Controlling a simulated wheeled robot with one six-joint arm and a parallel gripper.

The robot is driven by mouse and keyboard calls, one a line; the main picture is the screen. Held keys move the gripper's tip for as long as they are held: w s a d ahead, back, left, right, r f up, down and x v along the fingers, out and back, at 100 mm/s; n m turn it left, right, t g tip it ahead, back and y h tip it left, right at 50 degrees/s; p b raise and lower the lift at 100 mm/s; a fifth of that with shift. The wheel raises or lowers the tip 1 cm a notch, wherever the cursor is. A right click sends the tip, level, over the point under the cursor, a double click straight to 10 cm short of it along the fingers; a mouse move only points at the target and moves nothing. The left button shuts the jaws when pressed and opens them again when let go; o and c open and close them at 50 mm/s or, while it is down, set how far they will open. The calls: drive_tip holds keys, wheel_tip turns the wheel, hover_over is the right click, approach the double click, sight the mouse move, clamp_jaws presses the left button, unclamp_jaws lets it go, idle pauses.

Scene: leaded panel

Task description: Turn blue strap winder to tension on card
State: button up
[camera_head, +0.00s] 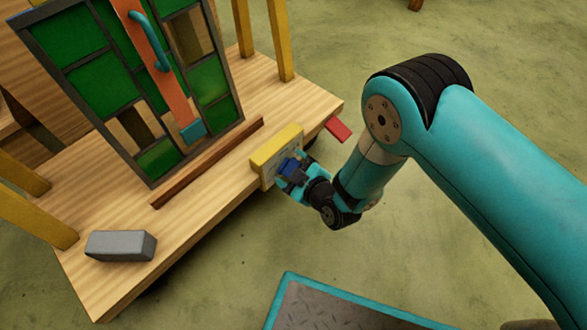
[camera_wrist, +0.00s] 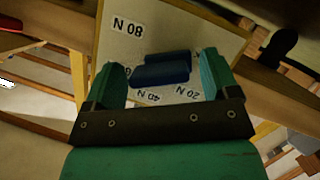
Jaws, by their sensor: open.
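The blue strap winder (camera_wrist: 162,74) is a dark blue knob on the front of a yellow-edged box (camera_head: 276,150). The box's card face (camera_wrist: 188,28) shows printed marks 80 N, 40 N and 20 N in the wrist view. My gripper (camera_wrist: 164,82) is open, with one teal finger on each side of the winder. Whether the fingers touch it I cannot tell. In the head view the winder (camera_head: 289,167) shows small and partly hidden by my gripper (camera_head: 290,176).
The wooden cart deck (camera_head: 190,218) carries a grey block (camera_head: 121,245) at the front left, yellow posts (camera_head: 279,40) and a brown rail (camera_head: 208,163). A red tab (camera_head: 338,129) sticks out at the deck's right edge. Open floor lies to the right.

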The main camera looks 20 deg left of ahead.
drive_tip(key=c, duration=0.8)
drive_tip(key=shift+w, duration=0.1)
drive_tip(key=shift+d, duration=0.1)
